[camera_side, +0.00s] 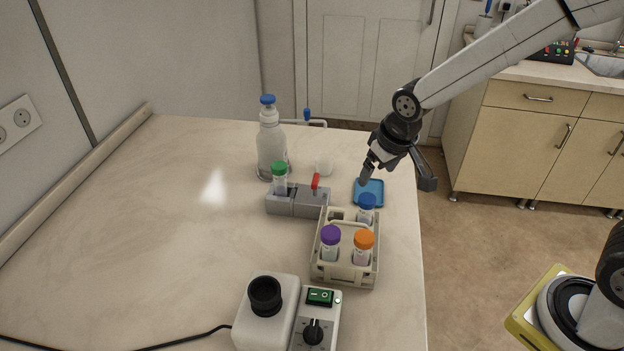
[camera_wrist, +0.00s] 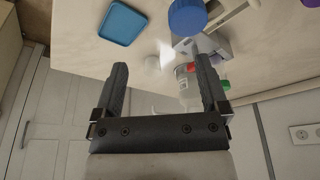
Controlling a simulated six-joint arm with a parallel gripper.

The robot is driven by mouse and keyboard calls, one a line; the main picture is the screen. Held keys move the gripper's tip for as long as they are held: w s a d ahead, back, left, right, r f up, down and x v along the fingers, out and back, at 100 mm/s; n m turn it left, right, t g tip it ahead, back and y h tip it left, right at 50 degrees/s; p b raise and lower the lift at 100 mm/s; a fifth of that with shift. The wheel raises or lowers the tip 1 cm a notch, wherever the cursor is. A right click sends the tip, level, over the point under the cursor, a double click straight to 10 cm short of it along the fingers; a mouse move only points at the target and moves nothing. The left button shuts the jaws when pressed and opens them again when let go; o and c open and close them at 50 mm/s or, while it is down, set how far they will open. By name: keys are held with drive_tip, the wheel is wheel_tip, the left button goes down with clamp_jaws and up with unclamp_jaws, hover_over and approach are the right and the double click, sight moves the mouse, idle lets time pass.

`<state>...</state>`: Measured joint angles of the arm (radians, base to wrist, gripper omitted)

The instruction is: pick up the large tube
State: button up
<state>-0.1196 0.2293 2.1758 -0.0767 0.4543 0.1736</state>
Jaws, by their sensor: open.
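Four... Several capped tubes stand upright. A blue-capped tube (camera_side: 367,205), a purple-capped tube (camera_side: 330,242) and an orange-capped tube (camera_side: 363,246) are in a beige rack (camera_side: 345,278). A green-capped tube (camera_side: 279,176) stands in a grey holder (camera_side: 295,203) with a red lever. I cannot tell which tube is the large one. My gripper (camera_side: 394,180) is open and empty, above the table's right edge near the blue tray. In the wrist view, the blue cap (camera_wrist: 187,16) lies beyond the open jaws (camera_wrist: 161,66), nearer the right finger.
A small blue tray (camera_side: 369,193) lies behind the rack. A bottle with a blue cap (camera_side: 271,145) stands behind the grey holder. A white device with a black top (camera_side: 265,305) and a control box (camera_side: 315,320) stand in front. The table's left side is clear.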

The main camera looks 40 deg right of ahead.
drive_tip(key=t, duration=0.1)
approach(279, 166)
wheel_tip(279, 166, down, 2)
drive_tip(key=shift+w+d+f, duration=0.1)
drive_tip(key=shift+w+f, duration=0.35)
drive_tip(key=shift+f, duration=0.2)
drive_tip(key=shift+w+d+f, duration=0.1)
drive_tip(key=shift+w+f, duration=0.35)
drive_tip(key=shift+f, duration=0.15)
drive_tip(key=shift+f, duration=0.1)
drive_tip(key=shift+x, duration=2.5)
drive_tip(key=shift+a, duration=0.15)
clamp_jaws()
